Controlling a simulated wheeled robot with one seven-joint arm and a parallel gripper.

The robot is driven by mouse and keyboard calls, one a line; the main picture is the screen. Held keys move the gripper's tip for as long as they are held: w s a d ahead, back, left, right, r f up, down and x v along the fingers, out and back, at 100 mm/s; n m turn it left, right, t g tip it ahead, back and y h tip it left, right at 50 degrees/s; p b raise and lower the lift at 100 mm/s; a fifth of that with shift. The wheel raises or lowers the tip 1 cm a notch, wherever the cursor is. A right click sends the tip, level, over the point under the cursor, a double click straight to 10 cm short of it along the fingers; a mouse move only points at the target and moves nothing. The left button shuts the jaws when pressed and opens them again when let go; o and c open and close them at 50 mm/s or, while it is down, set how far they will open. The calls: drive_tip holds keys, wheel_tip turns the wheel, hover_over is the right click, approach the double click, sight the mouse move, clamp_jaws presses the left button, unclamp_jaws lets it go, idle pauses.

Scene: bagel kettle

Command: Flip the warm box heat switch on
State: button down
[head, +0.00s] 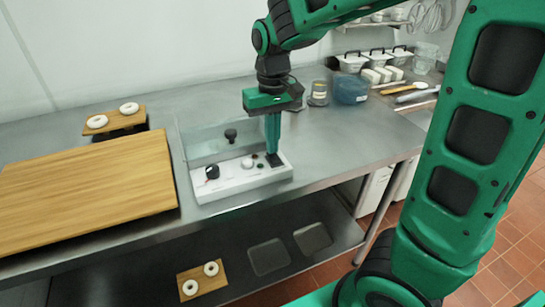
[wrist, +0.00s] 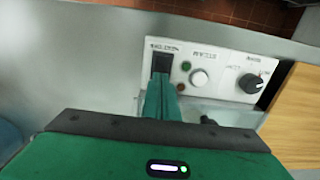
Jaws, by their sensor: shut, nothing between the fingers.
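The warm box (head: 240,185) is a low unit with a white control panel and clear upper walls, standing near the front edge of the steel counter. Its black heat switch (head: 275,160) is at the panel's right end. In the wrist view the switch (wrist: 161,62) is at the panel's left end, under a small printed label. My gripper (head: 272,147) is shut and empty, pointing down with its green fingertips at the switch. In the wrist view my fingertips (wrist: 161,82) overlap the switch's near edge. I cannot tell whether they touch it. The switch's position is unclear.
The panel also carries a black knob (wrist: 250,83), a white button (wrist: 199,78), a green lamp (wrist: 186,66) and a reddish lamp (wrist: 180,88). A wooden board (head: 90,190) lies left of the box. A glass jar (head: 318,93) and a blue container (head: 351,88) stand behind right.

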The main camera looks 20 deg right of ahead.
drive_tip(key=shift+f, duration=0.45)
idle(0.3)
wheel_tip(320, 180, up, 7)
idle(0.9)
idle(0.4)
drive_tip(key=s+d+f+m, duration=0.3)
drive_tip(key=s+d, duration=0.5)
drive_tip(key=s, duration=0.3)
drive_tip(key=s+d+f+m, duration=0.3)
drive_tip(key=s+d, duration=0.6)
drive_tip(key=s, duration=0.3)
drive_tip(key=shift+s+d+f, duration=0.15)
drive_tip(key=shift+s+f, duration=0.05)
drive_tip(key=shift+f, duration=0.3)
